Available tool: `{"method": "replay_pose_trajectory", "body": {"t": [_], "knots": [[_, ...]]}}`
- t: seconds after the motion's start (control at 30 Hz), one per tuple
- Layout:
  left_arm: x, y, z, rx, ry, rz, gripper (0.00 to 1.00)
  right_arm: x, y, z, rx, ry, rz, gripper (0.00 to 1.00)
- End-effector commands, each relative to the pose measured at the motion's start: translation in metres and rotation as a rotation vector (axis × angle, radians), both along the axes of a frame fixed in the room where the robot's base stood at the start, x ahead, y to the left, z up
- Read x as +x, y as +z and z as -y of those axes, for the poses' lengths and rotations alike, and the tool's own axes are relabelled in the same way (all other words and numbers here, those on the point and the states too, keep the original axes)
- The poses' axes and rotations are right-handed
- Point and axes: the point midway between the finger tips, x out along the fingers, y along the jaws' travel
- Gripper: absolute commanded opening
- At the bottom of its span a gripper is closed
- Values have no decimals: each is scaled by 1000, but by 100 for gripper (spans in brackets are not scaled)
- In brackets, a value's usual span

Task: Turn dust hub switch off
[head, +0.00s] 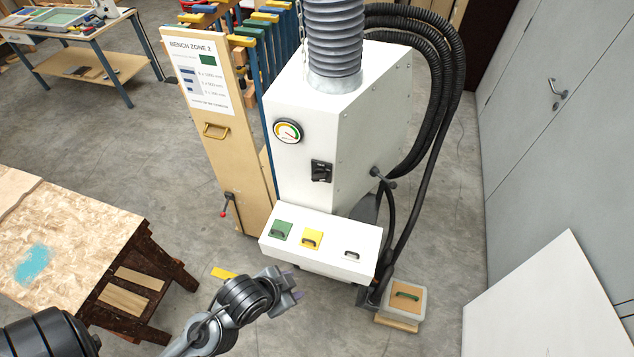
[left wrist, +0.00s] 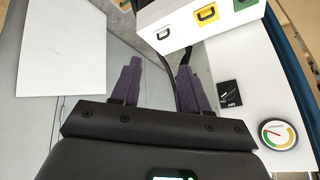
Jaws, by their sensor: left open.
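The dust hub (head: 340,120) is a tall white cabinet with a grey duct on top. Its black rotary switch (head: 321,171) is on the front face, below and right of a round gauge (head: 288,131). The switch also shows in the left wrist view (left wrist: 230,94), right of the fingers, with the gauge (left wrist: 278,134) below it. My left gripper (head: 290,285) is below the hub's front ledge in the head view, apart from the switch. Its purple fingers are spread and empty in the left wrist view (left wrist: 158,82). My right gripper is not in view.
The white ledge (head: 330,240) with green, yellow and white drawer fronts juts out below the switch. A wooden cabinet (head: 220,130) stands at left, black hoses (head: 445,60) at right. A workbench (head: 75,235) is at lower left. A box (head: 403,298) sits on the floor.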

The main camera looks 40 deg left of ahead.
Motion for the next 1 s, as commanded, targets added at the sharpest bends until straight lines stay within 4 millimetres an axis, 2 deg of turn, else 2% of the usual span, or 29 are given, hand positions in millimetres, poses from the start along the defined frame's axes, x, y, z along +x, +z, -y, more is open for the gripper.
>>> {"method": "replay_pose_trajectory", "body": {"t": [0.07,0.17,0.3,0.4,0.57,0.7,0.83,1.0], "knots": [[22,-10,-9,58,-45,112,45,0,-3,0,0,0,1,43],[62,-34,-32,195,-86,299,45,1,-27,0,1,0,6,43],[121,-64,-79,486,-91,558,45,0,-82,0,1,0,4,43],[151,-73,-107,658,-62,677,45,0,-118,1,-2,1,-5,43],[183,-84,-134,780,-3,774,45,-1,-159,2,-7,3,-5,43],[203,-86,-139,800,8,811,45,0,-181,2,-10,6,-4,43],[213,-78,-140,807,16,845,45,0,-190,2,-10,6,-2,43],[224,-73,-142,809,21,858,45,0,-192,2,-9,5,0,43]]}}
